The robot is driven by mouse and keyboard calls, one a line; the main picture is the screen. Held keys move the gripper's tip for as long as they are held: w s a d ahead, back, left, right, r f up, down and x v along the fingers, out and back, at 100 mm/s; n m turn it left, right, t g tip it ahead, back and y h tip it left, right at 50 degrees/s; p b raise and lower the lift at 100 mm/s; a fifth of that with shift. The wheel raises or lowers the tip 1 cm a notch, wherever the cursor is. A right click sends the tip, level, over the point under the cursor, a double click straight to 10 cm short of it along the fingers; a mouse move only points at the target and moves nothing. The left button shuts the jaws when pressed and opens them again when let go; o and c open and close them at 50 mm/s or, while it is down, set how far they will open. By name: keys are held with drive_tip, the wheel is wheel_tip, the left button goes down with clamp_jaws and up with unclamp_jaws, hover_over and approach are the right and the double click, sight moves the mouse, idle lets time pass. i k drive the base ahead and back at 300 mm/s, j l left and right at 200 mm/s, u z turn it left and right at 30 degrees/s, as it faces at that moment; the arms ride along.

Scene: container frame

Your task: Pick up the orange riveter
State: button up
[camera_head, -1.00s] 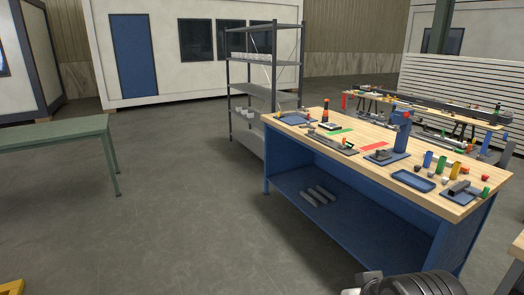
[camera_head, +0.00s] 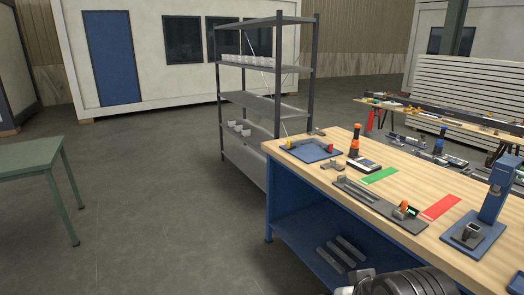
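An upright tool with an orange top and dark body (camera_head: 354,140) stands near the far left end of the wooden workbench top (camera_head: 440,172). It may be the orange riveter; it is too small to be sure. A small orange piece (camera_head: 404,207) also sits on a long grey plate (camera_head: 375,203) nearer to me. A dark, ribbed part of my arm, with a light metal piece, shows at the bottom edge. My gripper's fingers cannot be made out, and nothing is seen held.
On the bench are a blue tray (camera_head: 309,151), green (camera_head: 380,175) and red (camera_head: 442,207) strips, and a blue press (camera_head: 490,205). A grey shelf rack (camera_head: 313,90) stands behind. A green table (camera_head: 30,157) is at left. The floor (camera_head: 165,205) between is clear.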

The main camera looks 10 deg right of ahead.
sight(355, 143)
drive_tip(key=i+u, duration=0.1)
drive_tip(key=i, duration=0.65)
drive_tip(key=i+u, duration=0.15)
drive_tip(key=i, duration=0.55)
drive_tip(key=i+l+u, duration=0.1)
drive_tip(key=i, duration=0.6)
